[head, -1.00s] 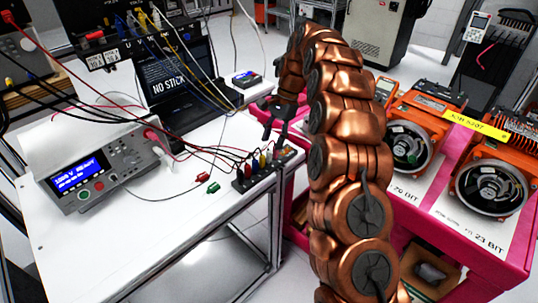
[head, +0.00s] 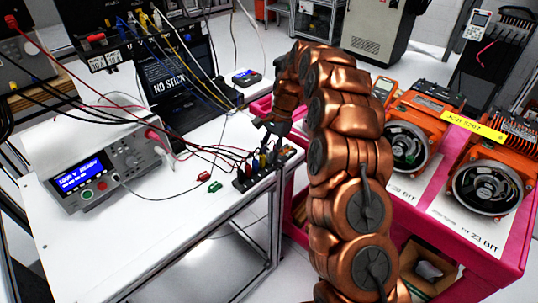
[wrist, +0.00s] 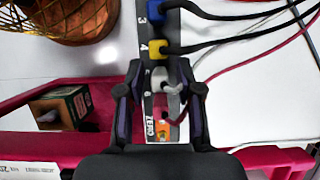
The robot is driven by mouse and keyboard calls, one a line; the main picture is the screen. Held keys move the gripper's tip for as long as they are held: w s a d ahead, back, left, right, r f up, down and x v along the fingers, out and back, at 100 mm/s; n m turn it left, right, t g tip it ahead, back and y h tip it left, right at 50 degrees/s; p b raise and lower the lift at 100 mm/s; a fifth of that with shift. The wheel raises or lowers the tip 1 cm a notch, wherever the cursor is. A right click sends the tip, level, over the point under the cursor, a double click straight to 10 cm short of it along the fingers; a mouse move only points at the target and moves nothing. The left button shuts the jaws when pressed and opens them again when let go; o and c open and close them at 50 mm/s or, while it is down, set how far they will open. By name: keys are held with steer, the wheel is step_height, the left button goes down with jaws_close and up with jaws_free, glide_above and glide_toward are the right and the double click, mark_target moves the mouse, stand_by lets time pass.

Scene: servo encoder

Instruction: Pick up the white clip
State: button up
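The white clip (wrist: 158,80) is plugged into a numbered terminal strip (wrist: 144,32), beside the label 5, in the wrist view. A yellow clip (wrist: 157,48) and a blue clip (wrist: 157,13) sit above it in the row, and a red clip (wrist: 160,106) sits below it. My gripper (wrist: 160,72) is open, with one finger on each side of the strip and the white clip between them. I see no contact with the clip. In the head view, my gripper (head: 268,132) is just above the strip (head: 246,180); the white clip cannot be made out there.
Black and red cables run from the clips across the white table. A bench meter (head: 95,168) stands at the left. Loose red (head: 203,176) and green (head: 215,187) plugs lie near the strip. A pink cart (head: 480,255) with orange motor units stands at the right.

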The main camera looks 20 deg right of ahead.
mark_target(269, 150)
jaws_close()
steer(key=shift+r, duration=0.15)
steer(key=shift+r+b, duration=0.75)
steer(key=shift+r, duration=0.85)
steer(key=s+r+b, duration=0.1)
steer(key=s+b, duration=0.2)
steer(key=s, duration=1.2)
steer(key=shift+s+r+b, duration=0.2)
steer(key=shift+s+b, duration=0.1)
